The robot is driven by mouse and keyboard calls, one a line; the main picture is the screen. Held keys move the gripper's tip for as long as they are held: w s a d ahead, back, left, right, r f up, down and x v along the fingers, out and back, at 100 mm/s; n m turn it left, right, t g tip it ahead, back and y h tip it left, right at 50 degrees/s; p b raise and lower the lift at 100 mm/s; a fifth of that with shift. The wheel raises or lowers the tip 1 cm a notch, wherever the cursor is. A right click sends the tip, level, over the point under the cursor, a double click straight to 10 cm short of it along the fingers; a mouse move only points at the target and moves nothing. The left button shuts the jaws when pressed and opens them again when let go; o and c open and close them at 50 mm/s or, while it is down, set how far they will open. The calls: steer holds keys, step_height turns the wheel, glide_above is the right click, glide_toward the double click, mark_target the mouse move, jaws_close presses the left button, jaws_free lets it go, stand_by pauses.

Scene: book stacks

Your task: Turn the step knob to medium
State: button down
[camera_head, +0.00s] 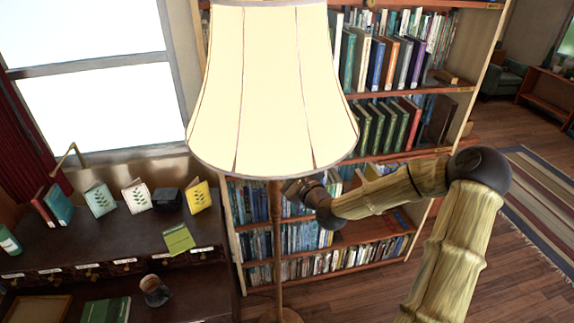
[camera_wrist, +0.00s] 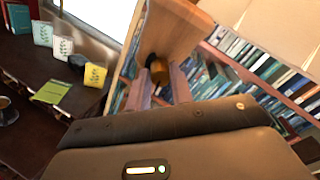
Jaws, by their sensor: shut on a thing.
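A floor lamp with a cream shade (camera_head: 272,90) and a thin brown pole (camera_head: 276,240) stands in front of the bookshelf. In the head view my gripper (camera_head: 290,187) is at the lamp pole just below the shade. The knob is hidden there, and I cannot read its setting in either view.
A tall bookshelf (camera_head: 440,150) full of books stands close behind the lamp. A dark desk (camera_head: 200,290) with cards, books and a mug (camera_head: 155,290) is at the left by the window. Open wooden floor (camera_head: 510,270) and a striped rug (camera_head: 545,200) lie at the right.

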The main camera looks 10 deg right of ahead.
steer(key=shift+f, duration=0.1)
stand_by(0.3)
steer(key=c, duration=1.2)
jaws_free()
steer(key=shift+s+d, duration=0.1)
steer(key=shift+c, duration=0.2)
steer(key=b+v, duration=1.5)
steer(key=v, duration=0.2)
steer(key=shift+s, duration=0.15)
steer(key=shift+d, duration=0.1)
